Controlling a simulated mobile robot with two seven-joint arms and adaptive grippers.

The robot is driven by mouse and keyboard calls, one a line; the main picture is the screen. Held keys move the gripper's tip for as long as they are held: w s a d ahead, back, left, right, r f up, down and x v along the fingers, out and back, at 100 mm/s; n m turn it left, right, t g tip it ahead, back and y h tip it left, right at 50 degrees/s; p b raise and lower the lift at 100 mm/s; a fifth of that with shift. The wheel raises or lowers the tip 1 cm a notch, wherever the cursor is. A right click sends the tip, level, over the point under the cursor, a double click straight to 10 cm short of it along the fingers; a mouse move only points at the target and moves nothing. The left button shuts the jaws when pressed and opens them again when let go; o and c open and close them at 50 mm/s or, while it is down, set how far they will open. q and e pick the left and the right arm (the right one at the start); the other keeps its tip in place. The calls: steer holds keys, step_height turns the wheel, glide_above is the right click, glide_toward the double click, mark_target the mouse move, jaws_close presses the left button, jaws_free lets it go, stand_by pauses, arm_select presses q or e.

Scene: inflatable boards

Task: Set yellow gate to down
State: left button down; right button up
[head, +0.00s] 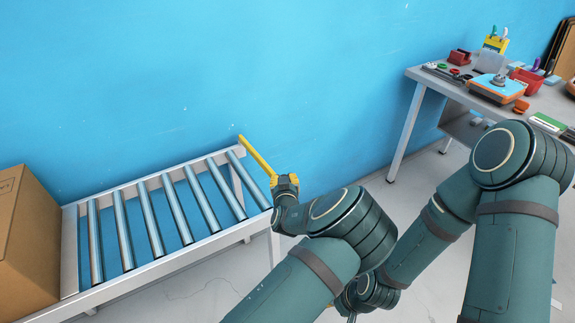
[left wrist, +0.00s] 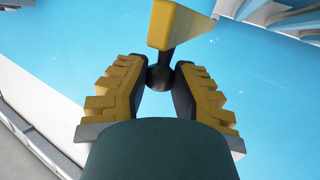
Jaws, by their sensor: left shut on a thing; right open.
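The yellow gate (head: 257,157) is a bar at the right end of the roller conveyor. In the head view it slants from the far corner down to the right, its near end at my left gripper (head: 285,182). In the left wrist view, the gate's yellow end (left wrist: 175,25) carries a dark round knob (left wrist: 160,77). My left gripper's yellow-padded fingers (left wrist: 160,95) are shut on that knob, one on each side. My right gripper (head: 345,303) is open and low in the head view, mostly hidden behind my left arm.
The roller conveyor (head: 70,250) stands against the blue wall (head: 150,80). A cardboard box (head: 25,240) sits at its left end. A workbench (head: 425,78) with tools and small bins stands at upper right. Grey floor is clear between the conveyor and the bench.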

arm_select(q)
steer(key=shift+s+f+t, duration=0.15)
steer(key=shift+f+t, duration=0.25)
steer(key=shift+f, duration=1.25)
steer(key=shift+s+f, duration=0.1)
steer(key=shift+f, duration=0.05)
steer(key=c, duration=0.7)
jaws_free()
steer(key=shift+f, duration=0.1)
steer(key=shift+c, duration=0.2)
steer(key=shift+d, duration=0.1)
steer(key=shift+r, duration=0.2)
steer(key=s+d+r, duration=0.1)
steer(key=s, duration=1)
steer(key=shift+s+d+r, duration=0.15)
steer(key=shift+s+r, duration=0.2)
steer(key=shift+r, duration=0.05)
